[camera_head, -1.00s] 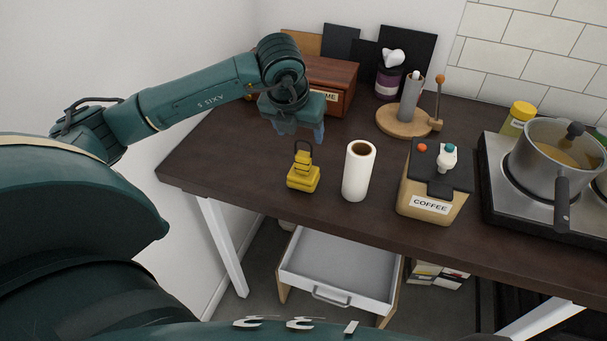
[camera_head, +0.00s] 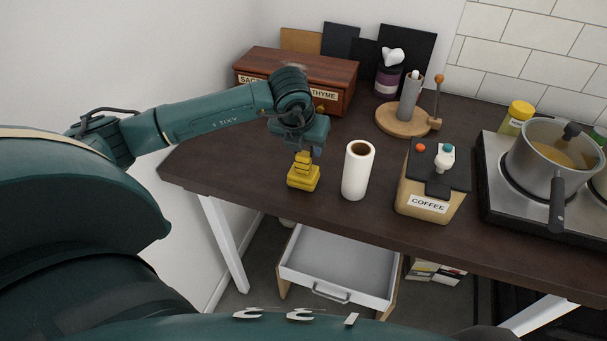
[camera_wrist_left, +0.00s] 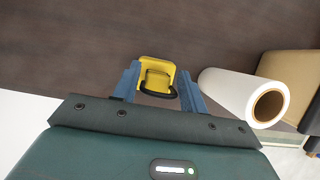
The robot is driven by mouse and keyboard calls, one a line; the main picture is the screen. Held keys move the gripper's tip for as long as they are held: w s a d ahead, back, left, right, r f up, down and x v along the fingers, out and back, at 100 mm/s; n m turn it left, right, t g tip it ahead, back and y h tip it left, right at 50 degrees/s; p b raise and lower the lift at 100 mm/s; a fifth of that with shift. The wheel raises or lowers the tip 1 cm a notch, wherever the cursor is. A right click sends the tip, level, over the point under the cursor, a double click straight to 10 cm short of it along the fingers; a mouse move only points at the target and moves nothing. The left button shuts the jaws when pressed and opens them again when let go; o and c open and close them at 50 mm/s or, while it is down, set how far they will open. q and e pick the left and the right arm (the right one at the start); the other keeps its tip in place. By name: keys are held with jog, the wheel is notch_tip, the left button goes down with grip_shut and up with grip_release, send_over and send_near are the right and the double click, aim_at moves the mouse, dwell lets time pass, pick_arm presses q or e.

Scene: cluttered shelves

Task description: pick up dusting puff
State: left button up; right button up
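The yellow stepped object with a dark loop handle, which I take to be the dusting puff (camera_head: 303,178), stands upright on the dark table near its front edge. My left gripper (camera_head: 309,149) is just above it and hides its handle in the head view. In the left wrist view the puff (camera_wrist_left: 157,72) and its loop show between the two blue fingers of the left gripper (camera_wrist_left: 160,78). The fingers are apart, one on each side, and I see no clear grip. My right gripper is not in view.
A white paper roll (camera_head: 357,171) stands close to the right of the puff. A coffee box (camera_head: 431,199) and a stove with a pot (camera_head: 545,157) are further right. A wooden drawer box (camera_head: 297,77) is behind. An open white drawer (camera_head: 338,262) is below the table.

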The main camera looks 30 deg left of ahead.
aim_at(305, 152)
pick_arm(q)
jog(key=c, duration=0.6)
notch_tip(305, 152, up, 10)
jog(key=shift+r+b, duration=0.1)
jog(key=shift+b, duration=0.6)
